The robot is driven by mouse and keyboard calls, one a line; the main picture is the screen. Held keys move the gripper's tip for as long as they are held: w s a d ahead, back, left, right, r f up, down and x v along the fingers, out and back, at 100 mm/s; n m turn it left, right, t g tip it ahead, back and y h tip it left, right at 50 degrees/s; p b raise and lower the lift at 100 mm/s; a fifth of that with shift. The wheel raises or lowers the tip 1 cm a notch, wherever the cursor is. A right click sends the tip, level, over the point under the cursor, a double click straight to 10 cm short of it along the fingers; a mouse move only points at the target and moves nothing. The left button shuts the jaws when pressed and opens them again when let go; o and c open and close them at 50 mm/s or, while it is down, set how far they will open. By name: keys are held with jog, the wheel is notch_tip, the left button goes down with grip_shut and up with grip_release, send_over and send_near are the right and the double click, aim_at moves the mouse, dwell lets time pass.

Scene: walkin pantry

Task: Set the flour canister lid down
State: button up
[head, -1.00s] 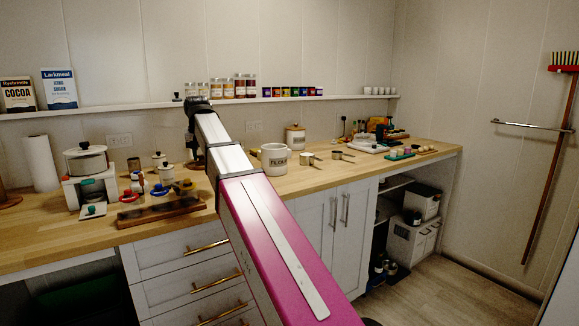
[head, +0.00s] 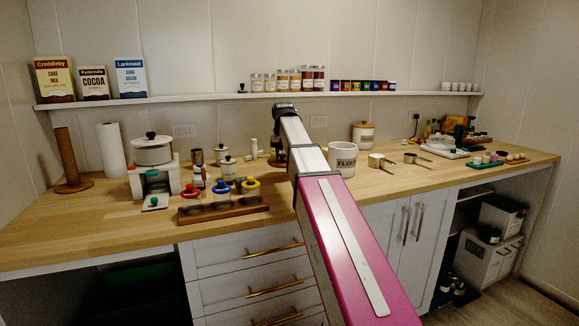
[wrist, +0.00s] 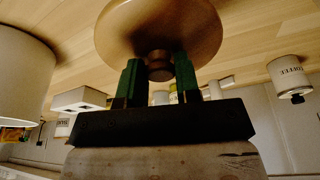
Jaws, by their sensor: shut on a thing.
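The flour canister lid (wrist: 150,22) is a round wooden disc with a small knob (wrist: 160,70). In the wrist view my gripper (wrist: 159,80) has its two green fingers on either side of the knob, shut on it. Wood counter shows behind the lid; whether the lid touches it I cannot tell. The white flour canister (head: 341,161) stands uncovered on the counter, just right of my arm in the head view. A large white canister wall (wrist: 22,75) is close at the left of the wrist view.
A lidded white canister (head: 363,135) stands behind the flour canister. Metal measuring cups (head: 379,162) are to its right. A wooden rack (head: 222,210) with colored-ringed jars is left of my arm. A coffee canister (wrist: 287,75) shows in the wrist view. The counter's front left (head: 110,230) is clear.

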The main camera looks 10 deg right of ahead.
jog(key=shift+w+d+f, duration=0.65)
jog(key=shift+d+f, duration=0.05)
jog(key=shift+d, duration=0.25)
jog(key=shift+s+x, duration=0.25)
jog(key=shift+x, duration=0.7)
jog(key=shift+s+x, duration=0.2)
jog(key=shift+x, duration=0.8)
jog(key=shift+f, duration=0.1)
jog(key=o, duration=0.9)
jog(key=shift+f, duration=0.1)
jog(key=v, duration=1.2)
